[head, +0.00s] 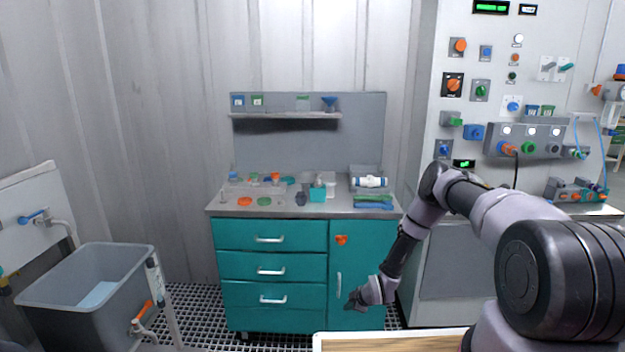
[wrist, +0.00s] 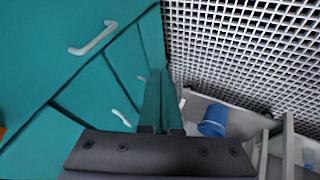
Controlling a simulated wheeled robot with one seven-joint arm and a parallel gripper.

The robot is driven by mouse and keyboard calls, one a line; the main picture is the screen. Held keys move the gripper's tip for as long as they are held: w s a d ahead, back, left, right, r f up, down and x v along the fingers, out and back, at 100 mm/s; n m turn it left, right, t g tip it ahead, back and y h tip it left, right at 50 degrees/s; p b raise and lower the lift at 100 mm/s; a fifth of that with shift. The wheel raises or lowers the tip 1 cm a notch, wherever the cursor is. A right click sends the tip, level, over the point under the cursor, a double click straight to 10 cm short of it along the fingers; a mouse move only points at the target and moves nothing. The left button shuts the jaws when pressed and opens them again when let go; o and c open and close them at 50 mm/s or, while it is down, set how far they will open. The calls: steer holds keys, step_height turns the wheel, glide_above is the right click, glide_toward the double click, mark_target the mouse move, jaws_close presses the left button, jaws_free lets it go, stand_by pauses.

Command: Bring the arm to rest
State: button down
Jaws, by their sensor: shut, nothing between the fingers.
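My arm reaches in from the right in the head view, bent at the elbow and angled down. My gripper (head: 356,303) hangs in front of the lower right of the teal cabinet (head: 275,233). In the wrist view my gripper (wrist: 160,128) has its two fingers together, with nothing between them. The wrist view also shows the teal drawer fronts with white handles at the left and the grated floor at the right. Whether the gripper touches the cabinet door cannot be told, but it looks apart from it.
The worktop (head: 345,212) holds several small items. A wooden-topped surface (head: 390,341) is at the bottom edge. A grey tub (head: 80,290) stands at left, a control panel (head: 485,100) at right. A blue container (wrist: 213,120) shows in the wrist view. Grated floor (head: 200,305) is open.

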steer(key=w+d+r+m+h, duration=0.1)
steer(key=w+d+r+m, duration=0.15)
steer(key=r, duration=1.05)
steer(key=w+d+r+m+h, duration=0.1)
steer(key=w+d+r+m, duration=0.15)
steer(key=r, duration=1.15)
steer(key=w+d+r+m+h, duration=0.1)
steer(key=w+d+r, duration=0.15)
steer(key=r, duration=1.05)
steer(key=s+d+r+m, duration=0.2)
steer(key=s+r+m, duration=0.2)
steer(key=s+r, duration=0.8)
steer(key=s+d+r+m, duration=0.35)
steer(key=s+r, duration=0.45)
steer(key=r, duration=0.8)
steer(key=s+r+m, duration=0.3)
steer(key=s, duration=0.7)
steer(key=s+a+r+m+t, duration=0.1)
steer(key=s+r+m, duration=0.2)
steer(key=s, duration=0.8)
steer(key=shift+s+a+r+m+y, duration=0.15)
steer(key=shift+s+r+m+y, duration=0.15)
steer(key=shift+m, duration=0.25)
